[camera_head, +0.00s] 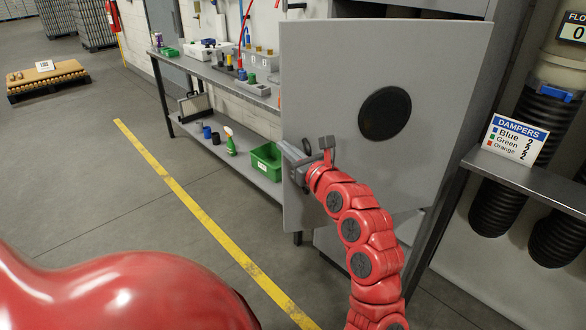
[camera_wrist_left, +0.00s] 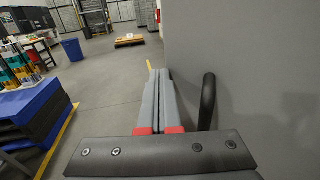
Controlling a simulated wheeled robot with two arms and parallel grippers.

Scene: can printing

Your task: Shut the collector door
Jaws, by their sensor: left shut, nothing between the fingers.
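The collector door (camera_head: 440,80) is a flat grey panel with a round black disc, standing swung out from the grey cabinet in the head view. My left gripper (camera_head: 290,152) is at the door's left edge, at about mid height. In the left wrist view the grey door face (camera_wrist_left: 265,75) fills the right side, with a black bar handle (camera_wrist_left: 208,98) on it. The left fingers (camera_wrist_left: 160,92) are shut together and empty, just left of the handle. Whether they touch the door is unclear. My right gripper is not in view.
A workbench (camera_head: 215,75) with bottles and small parts runs behind the door, with a green bin (camera_head: 266,160) on its lower shelf. A dampers sign (camera_head: 515,138) stands on a shelf at right. The floor left of the yellow line is largely clear.

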